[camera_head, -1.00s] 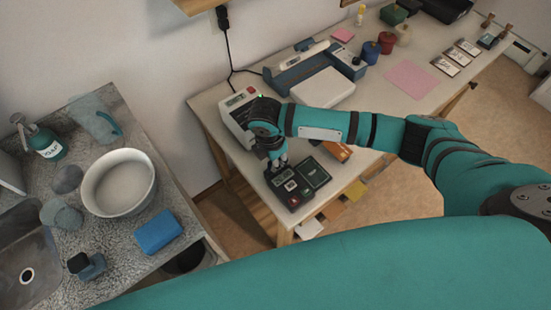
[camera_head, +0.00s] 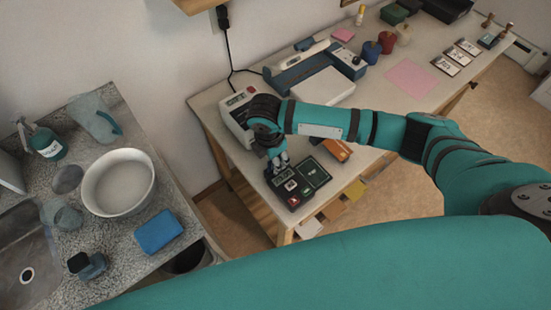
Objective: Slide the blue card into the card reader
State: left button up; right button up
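My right gripper (camera_head: 279,163), on the arm that comes in from the right, points down at the near left end of the long table. Its fingertips are small and close together, and I cannot tell whether they hold anything. Just below them lies a dark device (camera_head: 292,201) with a small display and a red button, perhaps the card reader. A dark green square pad (camera_head: 314,174) is beside it on the right. I cannot make out a blue card; the gripper may hide it. My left gripper is not in view.
A white machine (camera_head: 234,119) stands behind the gripper. An orange item (camera_head: 341,147) is right of the pad, under my forearm. A grey counter (camera_head: 118,264) with a bowl (camera_head: 92,206) and blue sponge (camera_head: 158,231) is at left, across a gap from the table.

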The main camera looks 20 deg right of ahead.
jog(key=r, duration=0.7)
jog(key=a+r, duration=0.1)
jog(key=r, duration=0.3)
jog(key=shift+s+a, duration=0.1)
jog(key=shift+s, duration=0.15)
